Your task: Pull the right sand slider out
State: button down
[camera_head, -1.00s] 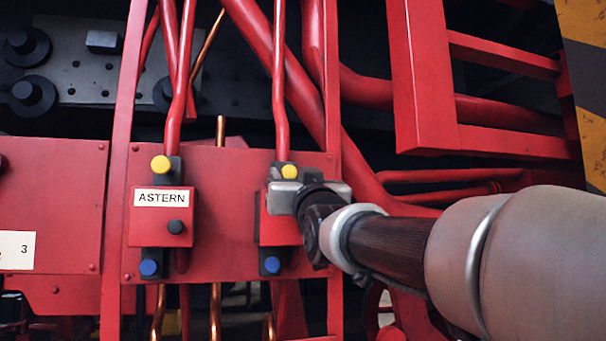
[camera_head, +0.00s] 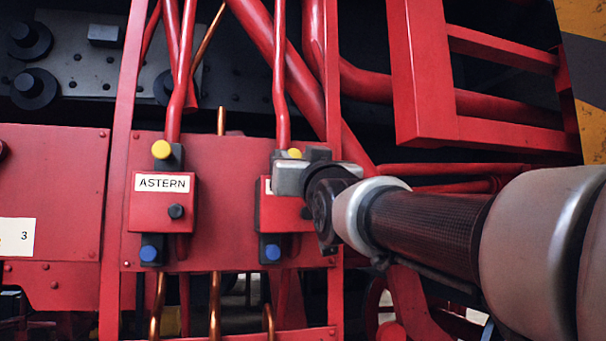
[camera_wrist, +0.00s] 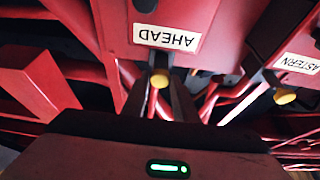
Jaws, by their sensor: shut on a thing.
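The right slider unit is a red box (camera_head: 275,217) on the red panel, with a yellow knob (camera_head: 295,153) on a dark block above and a blue knob (camera_head: 273,252) below. My gripper (camera_head: 308,177) is shut on the yellow-knobbed upper end and hides part of the box. In the wrist view, the yellow knob (camera_wrist: 160,78) sits between the two dark fingers (camera_wrist: 160,98). The box's AHEAD label (camera_wrist: 167,38) appears upside down there.
The matching unit marked ASTERN (camera_head: 163,184) stands to the left with its own yellow and blue knobs. Red pipes (camera_head: 281,70) and a red frame (camera_head: 425,90) lie behind and right. Copper pipes (camera_head: 214,305) run below the panel.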

jog(key=c, duration=1.4)
grip_release()
jog(key=shift+s, duration=0.1)
jog(key=b+v, duration=0.4)
jog(key=v, duration=1.3)
jog(key=shift+s+b, duration=0.25)
jog(key=shift+b, duration=0.1)
jog(key=shift+d, duration=0.1)
jog(key=w+d+f+m+g+h+p, duration=0.1)
jog(key=d+f+g+h+p, duration=0.2)
jog(key=f, duration=0.6)
jog(key=w+d+f+m+g+h+p, duration=0.1)
jog(key=d+f+g, duration=0.25)
jog(key=f, duration=0.65)
jog(key=s+d+f+g+h+p, duration=0.1)
jog(key=s+f+g, duration=0.4)
jog(key=f, duration=0.5)
jog(key=s+d+f+m+g+h+p, duration=0.1)
jog(key=s+d+f+g+p, duration=0.1)
jog(key=s+f, duration=0.6)
notch_tip(320, 180, down, 3)
jog(key=d+g, duration=0.1)
jog(key=g, duration=0.1)
jog(key=shift+d+g, duration=0.25)
jog(key=shift+g, duration=0.1)
